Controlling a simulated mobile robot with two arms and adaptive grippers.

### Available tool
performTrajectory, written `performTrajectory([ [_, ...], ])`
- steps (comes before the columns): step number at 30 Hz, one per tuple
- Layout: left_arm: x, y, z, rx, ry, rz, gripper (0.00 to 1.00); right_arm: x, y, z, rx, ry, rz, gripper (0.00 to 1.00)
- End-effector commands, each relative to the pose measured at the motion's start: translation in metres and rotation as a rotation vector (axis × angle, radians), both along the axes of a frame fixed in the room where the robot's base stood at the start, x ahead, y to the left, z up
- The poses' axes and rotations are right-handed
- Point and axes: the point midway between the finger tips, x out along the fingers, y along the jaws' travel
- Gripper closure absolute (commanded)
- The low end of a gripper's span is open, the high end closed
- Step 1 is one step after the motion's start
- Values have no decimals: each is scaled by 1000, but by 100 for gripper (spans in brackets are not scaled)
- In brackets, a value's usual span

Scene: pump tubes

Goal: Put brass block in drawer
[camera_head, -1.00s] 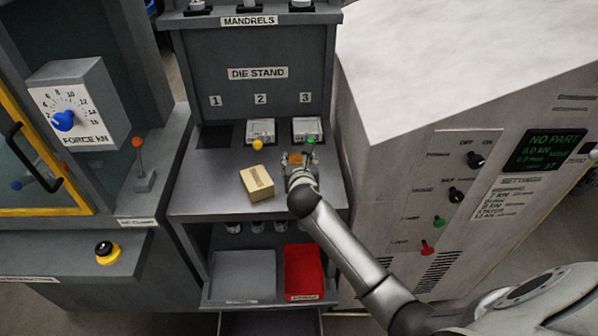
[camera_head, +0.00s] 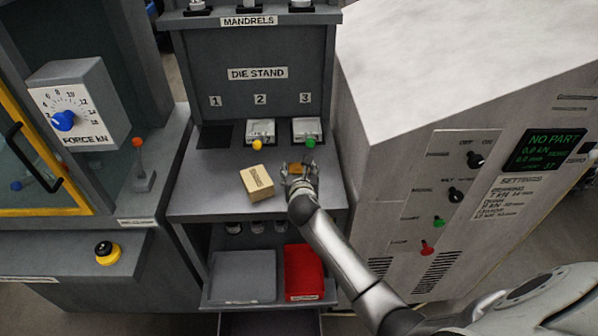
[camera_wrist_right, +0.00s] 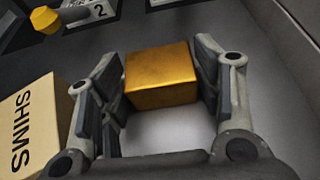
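The brass block (camera_head: 297,171) is between the fingers of my right gripper (camera_head: 299,172) over the die stand's work surface, near its right side. In the right wrist view the block (camera_wrist_right: 161,77) is a golden box with a finger pad against each side, so the gripper (camera_wrist_right: 160,90) looks shut on it. Whether the block clears the surface is hard to tell. A grey drawer (camera_head: 268,325) shows at the bottom edge, below the shelf; it appears pulled out, and most of it is cut off. My left gripper is not in view.
A cardboard SHIMS box (camera_head: 257,182) stands left of the gripper. Behind are die holders with a yellow knob (camera_head: 257,144) and a green knob (camera_head: 311,143). A grey tray (camera_head: 243,277) and red bin (camera_head: 303,270) sit on the shelf below. A control cabinet (camera_head: 430,200) stands at right.

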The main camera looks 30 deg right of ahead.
Motion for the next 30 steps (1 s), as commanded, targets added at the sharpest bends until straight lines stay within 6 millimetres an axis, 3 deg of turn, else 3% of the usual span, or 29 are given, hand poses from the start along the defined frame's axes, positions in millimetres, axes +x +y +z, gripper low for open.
performTrajectory([
  [3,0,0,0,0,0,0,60,0,0,0,0,0,0,25],
  [16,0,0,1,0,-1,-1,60,-5,2,5,-2,0,1,25],
  [30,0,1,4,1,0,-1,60,-70,29,34,0,-1,1,25],
])
